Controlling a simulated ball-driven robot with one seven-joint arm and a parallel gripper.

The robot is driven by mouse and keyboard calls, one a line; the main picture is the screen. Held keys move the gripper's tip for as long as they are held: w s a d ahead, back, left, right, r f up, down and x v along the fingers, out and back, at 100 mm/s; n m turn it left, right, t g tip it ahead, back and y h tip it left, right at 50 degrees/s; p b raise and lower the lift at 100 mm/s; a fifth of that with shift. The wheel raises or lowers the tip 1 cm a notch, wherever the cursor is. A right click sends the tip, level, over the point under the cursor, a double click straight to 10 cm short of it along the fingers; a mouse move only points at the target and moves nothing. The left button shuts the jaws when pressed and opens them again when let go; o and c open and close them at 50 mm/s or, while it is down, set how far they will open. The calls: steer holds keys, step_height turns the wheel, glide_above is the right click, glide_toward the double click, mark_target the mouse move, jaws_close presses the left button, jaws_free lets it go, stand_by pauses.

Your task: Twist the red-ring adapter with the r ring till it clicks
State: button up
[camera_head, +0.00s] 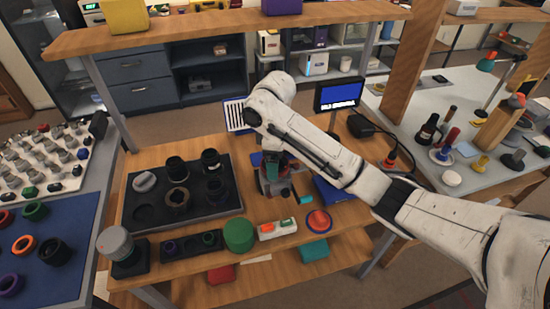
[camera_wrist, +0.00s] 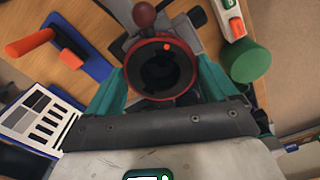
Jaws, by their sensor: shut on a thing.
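The red-ring adapter (camera_wrist: 160,97) shows in the wrist view as a dark round opening with a red rim and a small bright red dot at its upper right. My gripper (camera_wrist: 164,76) has one teal finger on each side of it and is shut on it. A grey fixture with a dark red ball knob (camera_wrist: 145,14) lies just beyond the ring. In the head view my gripper (camera_head: 282,160) is low over the wooden bench, and my wrist and fingers hide most of the adapter. I cannot tell how far the ring is turned.
A black tray (camera_head: 147,214) with several lens parts stands left of my gripper. A green cylinder (camera_head: 238,236), a white switch box (camera_head: 278,229) and a red round button (camera_head: 318,220) stand in front. A screen (camera_head: 340,95) stands behind. A red-handled tool (camera_wrist: 30,42) lies nearby.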

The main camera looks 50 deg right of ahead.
steer(key=shift+m+p, duration=0.4)
